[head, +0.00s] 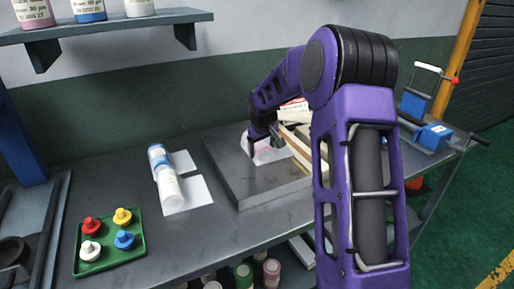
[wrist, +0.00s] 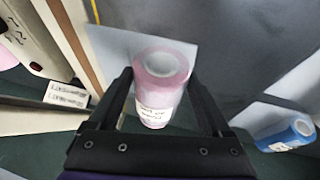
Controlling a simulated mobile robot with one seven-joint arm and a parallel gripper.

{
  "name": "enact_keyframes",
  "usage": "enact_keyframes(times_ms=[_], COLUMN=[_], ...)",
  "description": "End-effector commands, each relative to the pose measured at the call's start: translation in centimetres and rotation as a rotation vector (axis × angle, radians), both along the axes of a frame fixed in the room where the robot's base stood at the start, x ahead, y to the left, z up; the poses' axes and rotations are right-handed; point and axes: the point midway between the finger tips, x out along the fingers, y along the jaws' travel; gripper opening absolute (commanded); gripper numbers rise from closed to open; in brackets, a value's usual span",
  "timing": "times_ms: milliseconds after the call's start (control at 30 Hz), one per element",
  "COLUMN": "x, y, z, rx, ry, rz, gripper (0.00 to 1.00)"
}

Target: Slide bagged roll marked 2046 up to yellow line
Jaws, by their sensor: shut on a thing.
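My gripper (wrist: 160,82) is shut on a pale pink bagged roll (wrist: 155,92), one finger on each side. The roll bears a small printed label that is too blurred to read. A white sheet (wrist: 128,47) lies under or behind it. A short piece of yellow line (wrist: 95,10) shows at the top of the wrist view, apart from the roll. In the head view my gripper (head: 265,140) is over the grey slab (head: 230,175), and my arm hides much of the roll.
A wooden-edged box (head: 297,143) stands close to the right of the roll. A white and blue roll (head: 164,176) lies on the bench at left, near a green tray (head: 110,261) of coloured knobs. A shelf (head: 110,25) hangs above.

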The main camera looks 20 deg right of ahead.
Motion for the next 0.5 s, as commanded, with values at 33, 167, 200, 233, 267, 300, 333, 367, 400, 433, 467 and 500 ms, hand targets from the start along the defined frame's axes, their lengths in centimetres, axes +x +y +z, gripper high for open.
enact_keyframes(times_ms=[33,167,200,233,267,300,333,367,400,433,467,500], x=[0.1,0.3,0.3,0.3,0.4,0.4,0.4,0.5,0.5,0.5,0.6,0.6], y=[-0.4,-1.1,-1.3,-1.5,-1.7,-2.0,-2.1,-2.3,-2.6,-2.7,-2.9,-3.1], z=[0.2,0.2,0.2,0.1,0.1,0.1,0.1,0.1,0.2,0.2,0.2,0.2], rx=[0.0,0.001,0.001,0.001,0.0,0.0,0.0,0.001,0.0,0.001,0.001,0.0], ry=[-0.001,-0.001,-0.001,-0.001,0.0,0.0,0.0,0.0,0.0,0.0,-0.001,-0.001], rz=[-0.002,-0.002,-0.002,-0.002,-0.001,-0.001,-0.001,-0.002,-0.002,-0.002,-0.001,0.0], gripper=[0.06,0.06,0.06,0.06,0.06,0.06,0.06,0.06,0.06,0.06,0.06,0.06])
